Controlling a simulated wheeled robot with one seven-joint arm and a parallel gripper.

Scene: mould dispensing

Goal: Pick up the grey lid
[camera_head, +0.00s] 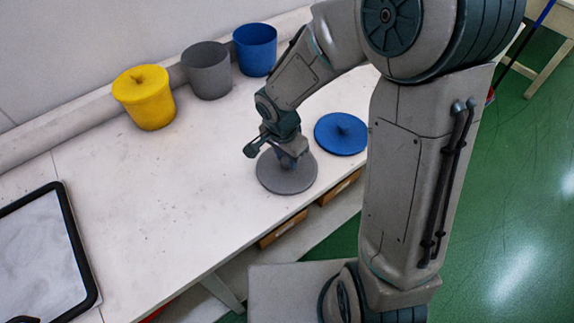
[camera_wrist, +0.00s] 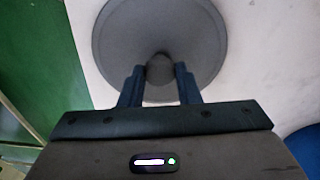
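The grey lid (camera_head: 286,184) is a flat round disc near the front edge of the white table. It appears to rest flat on the table; I see no clear gap under it. In the wrist view, the lid (camera_wrist: 160,25) fills the upper middle, with its round knob at the centre. My gripper (camera_head: 287,160) is right above the lid, pointing down. In the wrist view, the two dark fingers of my gripper (camera_wrist: 159,72) stand on either side of the knob, with no clear gap between them and it. My gripper hides part of the knob in the head view.
A blue lid (camera_head: 341,134) lies to the right, close to my arm. An open grey pot (camera_head: 208,72), an open blue pot (camera_head: 256,50) and a yellow lidded pot (camera_head: 146,100) stand at the back. A black-rimmed tray (camera_head: 75,240) lies at left. The table's middle is clear.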

